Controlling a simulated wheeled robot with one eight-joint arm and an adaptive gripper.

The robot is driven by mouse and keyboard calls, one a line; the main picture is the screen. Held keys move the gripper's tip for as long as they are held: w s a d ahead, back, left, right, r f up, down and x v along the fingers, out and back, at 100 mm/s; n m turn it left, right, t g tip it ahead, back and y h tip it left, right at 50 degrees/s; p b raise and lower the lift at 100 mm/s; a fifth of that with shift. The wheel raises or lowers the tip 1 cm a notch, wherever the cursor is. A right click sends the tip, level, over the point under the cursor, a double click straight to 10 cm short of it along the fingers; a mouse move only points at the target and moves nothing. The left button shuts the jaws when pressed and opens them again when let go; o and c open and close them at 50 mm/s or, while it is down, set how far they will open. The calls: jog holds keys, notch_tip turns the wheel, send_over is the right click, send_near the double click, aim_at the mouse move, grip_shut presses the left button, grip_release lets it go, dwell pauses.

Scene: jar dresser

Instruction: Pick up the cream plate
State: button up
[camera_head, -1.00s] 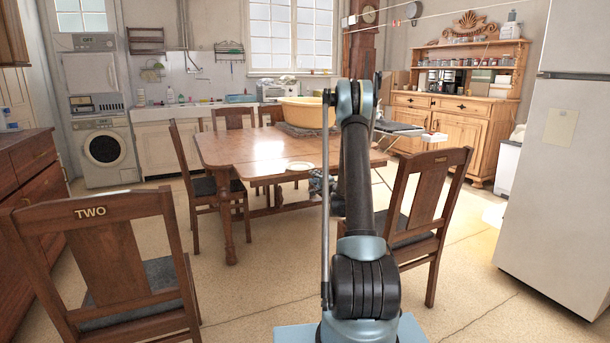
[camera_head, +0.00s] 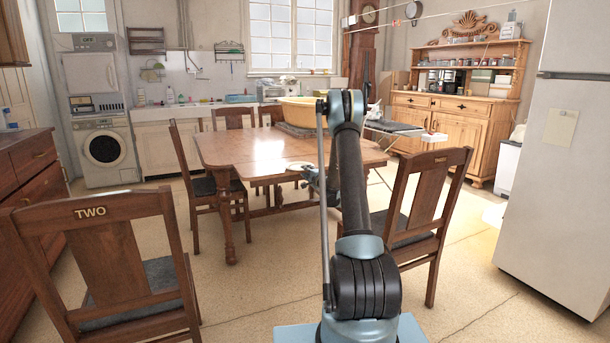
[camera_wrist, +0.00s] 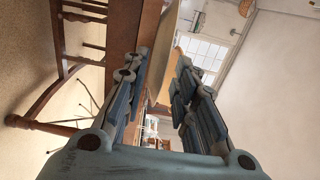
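The cream plate (camera_head: 297,166) lies on the near edge of the wooden table (camera_head: 228,150). My gripper (camera_head: 308,174) is at that table edge, close beside the plate and partly covering it in the head view. In the wrist view, my gripper (camera_wrist: 164,62) has its two fingers apart with a clear gap between them. The table's brown edge and a pale tan surface show sideways in and beyond that gap. I cannot tell there whether the pale surface is the plate or the tabletop, or whether a finger touches the plate.
A yellow basin (camera_head: 298,112) stands farther back on the table. A chair marked TWO (camera_head: 95,240) is at the front left, and another chair (camera_head: 425,205) stands close right of my arm. A white fridge (camera_head: 560,170) is at the far right. Open floor lies between the chairs.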

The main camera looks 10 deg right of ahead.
jog(key=shift+w+a, duration=0.1)
jog(key=shift+w, duration=0.05)
jog(key=shift+c, duration=0.5)
grip_shut()
jog(key=shift+r, duration=0.1)
notch_tip(320, 180, up, 2)
jog(key=shift+r, duration=0.15)
